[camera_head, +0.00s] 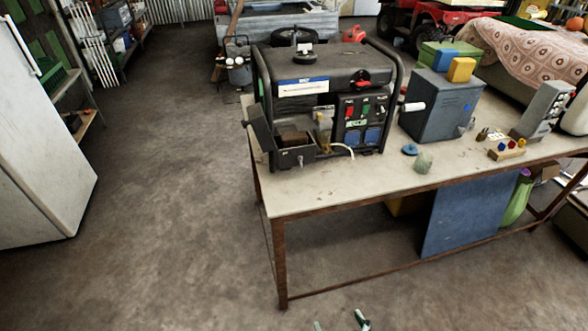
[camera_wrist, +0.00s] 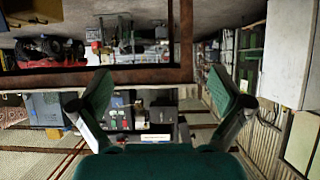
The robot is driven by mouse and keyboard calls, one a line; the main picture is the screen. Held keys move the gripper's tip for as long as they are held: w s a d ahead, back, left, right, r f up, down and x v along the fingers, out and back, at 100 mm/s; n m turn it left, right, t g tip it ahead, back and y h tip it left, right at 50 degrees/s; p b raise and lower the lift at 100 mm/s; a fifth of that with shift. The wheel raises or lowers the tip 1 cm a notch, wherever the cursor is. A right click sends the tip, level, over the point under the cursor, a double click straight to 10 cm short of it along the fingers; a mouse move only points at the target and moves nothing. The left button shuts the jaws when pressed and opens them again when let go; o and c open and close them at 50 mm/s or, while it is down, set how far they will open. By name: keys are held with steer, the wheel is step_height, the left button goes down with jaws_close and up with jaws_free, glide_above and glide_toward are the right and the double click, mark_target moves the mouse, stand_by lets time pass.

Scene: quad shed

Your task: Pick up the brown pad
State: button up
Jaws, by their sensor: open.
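A brown, block-like piece (camera_head: 293,139) shows in the small open box at the front left of the black generator (camera_head: 325,70). It may be the brown pad, but I cannot tell for sure. The generator stands on the pale workbench (camera_head: 340,190). My gripper (camera_head: 340,323) shows only by its fingertips at the bottom edge of the head view, in front of the bench. In the wrist view my gripper (camera_wrist: 160,92) is open, its green-faced fingers wide apart with nothing between them. That view looks upside down, and I cannot make out the pad there.
The bench also holds a grey-blue box (camera_head: 440,105), a green box with blue and yellow blocks on top, a blue disc (camera_head: 410,149), a pale lump (camera_head: 424,162) and a switch board (camera_head: 502,148). A white fridge (camera_head: 40,140) stands left. The floor between is clear.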

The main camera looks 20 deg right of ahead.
steer(key=w+r+g, duration=0.1)
steer(key=w+r, duration=0.1)
steer(key=w, duration=1.4)
steer(key=g, duration=0.4)
glide_toward(294, 136)
steer(key=x, duration=0.4)
steer(key=shift+w+a+r, duration=0.2)
steer(key=shift+d+x, duration=0.2)
steer(key=shift+x, duration=2.55)
steer(key=shift+s, duration=0.15)
steer(key=c, duration=0.6)
steer(key=shift+c, duration=0.2)
